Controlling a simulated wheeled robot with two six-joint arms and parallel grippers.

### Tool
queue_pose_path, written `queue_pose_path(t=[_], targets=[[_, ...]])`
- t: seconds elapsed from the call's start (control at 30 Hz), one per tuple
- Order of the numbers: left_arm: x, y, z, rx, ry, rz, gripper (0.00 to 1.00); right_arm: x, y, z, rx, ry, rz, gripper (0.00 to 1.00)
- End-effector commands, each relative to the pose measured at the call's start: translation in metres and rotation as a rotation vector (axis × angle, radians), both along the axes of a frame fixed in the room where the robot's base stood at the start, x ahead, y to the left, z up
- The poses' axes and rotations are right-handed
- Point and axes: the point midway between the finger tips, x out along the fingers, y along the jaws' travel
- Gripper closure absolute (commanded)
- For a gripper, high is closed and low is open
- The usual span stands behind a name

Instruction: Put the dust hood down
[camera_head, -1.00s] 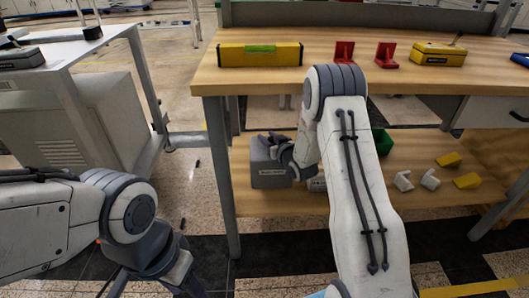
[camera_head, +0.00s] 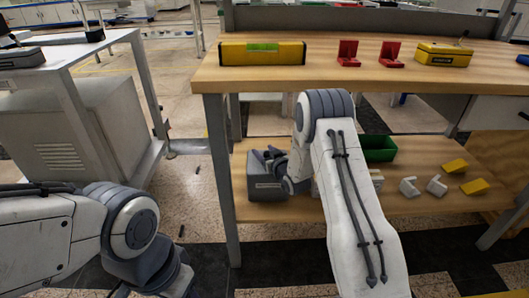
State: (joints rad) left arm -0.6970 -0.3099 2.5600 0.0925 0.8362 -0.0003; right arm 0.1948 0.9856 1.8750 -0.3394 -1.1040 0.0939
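The dust hood appears to be the grey, box-like cover with a small label (camera_head: 267,178). It is upright at the left end of the wooden lower shelf (camera_head: 280,211). I cannot tell whether it rests fully on the shelf. My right gripper (camera_head: 277,160) is at the hood's upper right side, against or very near it. Its fingers are small and dark against the hood, so their opening is unclear. My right forearm hides the shelf just right of the hood. My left arm is at the lower left; its gripper fingers do not show.
The bench top (camera_head: 350,75) above the shelf holds a yellow level (camera_head: 262,53), red brackets (camera_head: 348,53) and a yellow box (camera_head: 440,54). A green bin (camera_head: 379,148), white brackets (camera_head: 437,185) and yellow blocks (camera_head: 475,187) lie right on the shelf. A bench leg (camera_head: 218,165) stands just left of the hood.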

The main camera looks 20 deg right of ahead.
Motion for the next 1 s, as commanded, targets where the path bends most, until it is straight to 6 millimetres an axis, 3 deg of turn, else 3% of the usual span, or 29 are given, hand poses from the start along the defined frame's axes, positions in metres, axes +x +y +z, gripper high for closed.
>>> queue_pose_path(t=[0.43,0.8,1.0], targets=[[0.000,0.000,0.007,0.000,0.000,0.000,0.50,-0.007,-0.001,0.005,0.000,0.002,0.000,0.29],[0.000,0.000,0.039,0.000,0.000,0.000,0.50,-0.080,-0.010,0.021,0.001,0.005,-0.002,0.29],[0.000,0.000,0.047,0.000,0.000,0.000,0.50,-0.108,-0.013,0.026,0.002,0.003,0.000,0.29]])
